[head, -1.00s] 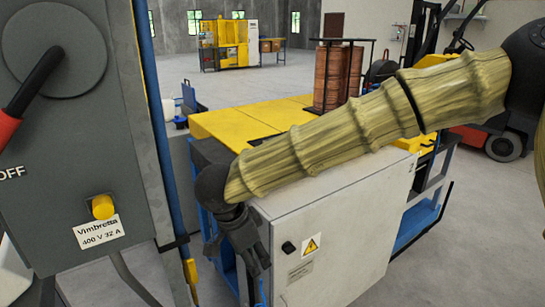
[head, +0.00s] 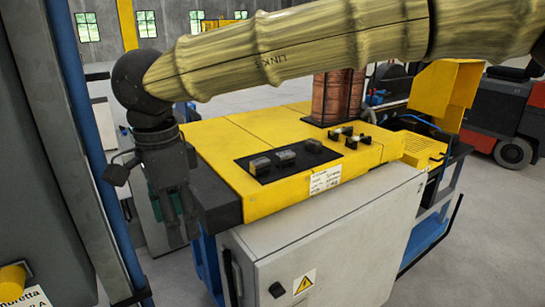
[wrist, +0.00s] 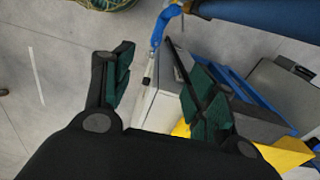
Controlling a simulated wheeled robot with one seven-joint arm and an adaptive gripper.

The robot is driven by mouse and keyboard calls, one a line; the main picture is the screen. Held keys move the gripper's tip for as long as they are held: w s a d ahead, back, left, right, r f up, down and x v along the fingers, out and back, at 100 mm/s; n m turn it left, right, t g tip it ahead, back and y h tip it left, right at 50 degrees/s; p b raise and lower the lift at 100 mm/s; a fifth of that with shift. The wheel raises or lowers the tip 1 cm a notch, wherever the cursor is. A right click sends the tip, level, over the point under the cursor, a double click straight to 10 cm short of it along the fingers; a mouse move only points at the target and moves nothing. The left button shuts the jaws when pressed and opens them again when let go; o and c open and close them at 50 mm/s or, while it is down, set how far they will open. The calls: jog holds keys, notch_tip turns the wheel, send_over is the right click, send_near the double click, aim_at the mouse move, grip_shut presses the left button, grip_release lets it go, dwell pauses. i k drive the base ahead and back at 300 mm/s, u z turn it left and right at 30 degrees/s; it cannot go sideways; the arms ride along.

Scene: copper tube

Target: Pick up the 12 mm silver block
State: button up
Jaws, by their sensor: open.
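Several small grey blocks lie on the yellow bench top (head: 235,135) in the head view. Another group of small blocks (head: 350,136) sits further right. I cannot read sizes, so I cannot tell which is the 12 mm silver block. My gripper (head: 178,222) hangs pointing down, left of the bench's dark end. In the wrist view my gripper (wrist: 160,75) is open, with nothing between its green-padded fingers.
A white cabinet (head: 330,250) with a warning sign stands under the bench's front. A grey panel and blue post (head: 92,150) stand close on the left. Copper coils (head: 338,97) stand behind the blocks. A red forklift (head: 510,115) is at the far right.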

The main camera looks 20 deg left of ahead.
aim_at(261, 166)
jog(key=u, duration=0.05)
jog(key=i, duration=1.45)
